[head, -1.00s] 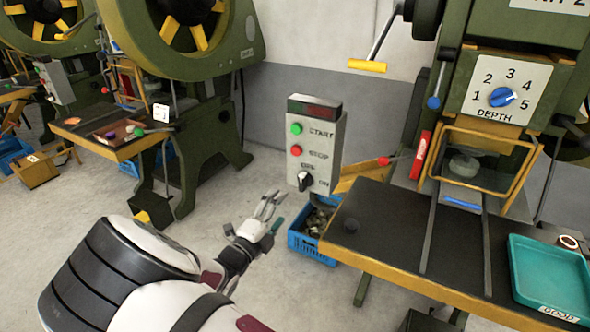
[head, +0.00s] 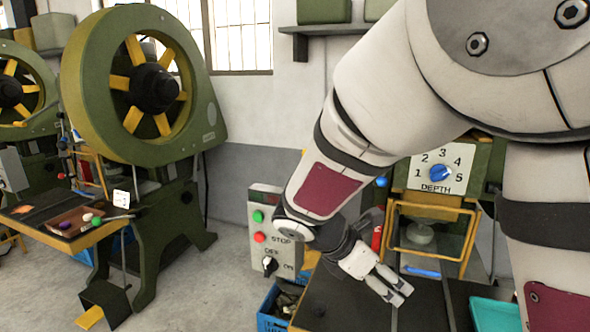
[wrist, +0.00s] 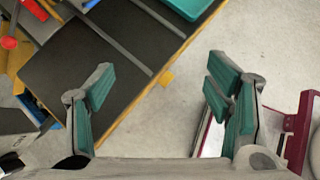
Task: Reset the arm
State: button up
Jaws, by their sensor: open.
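My gripper (head: 392,288) hangs above the dark worktable (head: 340,305) in front of the press at the right of the head view. Its fingers point down and to the right. In the wrist view, the two teal-padded fingers (wrist: 165,100) stand wide apart with nothing between them. Below them lie the table's yellow edge (wrist: 140,103) and bare floor. My white arm crosses the right half of the head view and hides part of the press.
The control box (head: 272,235) stands left of my gripper, with a blue crate (head: 270,318) below it. The press's yellow guard frame (head: 432,250) is behind the gripper. A teal tray (head: 495,314) lies on the table at the right. Another green press (head: 110,90) stands at the left.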

jog(key=s+d+r+m+y+p, duration=0.1)
jog(key=s+r+m+y, duration=0.1)
jog(key=s+r+m, duration=0.2)
jog(key=s+d+r+m+t+y+p, duration=0.1)
jog(key=s+r+m, duration=0.4)
jog(key=s+m, duration=0.5)
jog(key=s+r+m+y+p, duration=0.2)
jog(key=s+r+m+y, duration=0.2)
jog(key=s+m, duration=0.4)
jog(key=s+y, duration=0.1)
jog(key=s, duration=0.2)
jog(key=shift+s+d+r, duration=0.2)
jog(key=shift+d, duration=0.2)
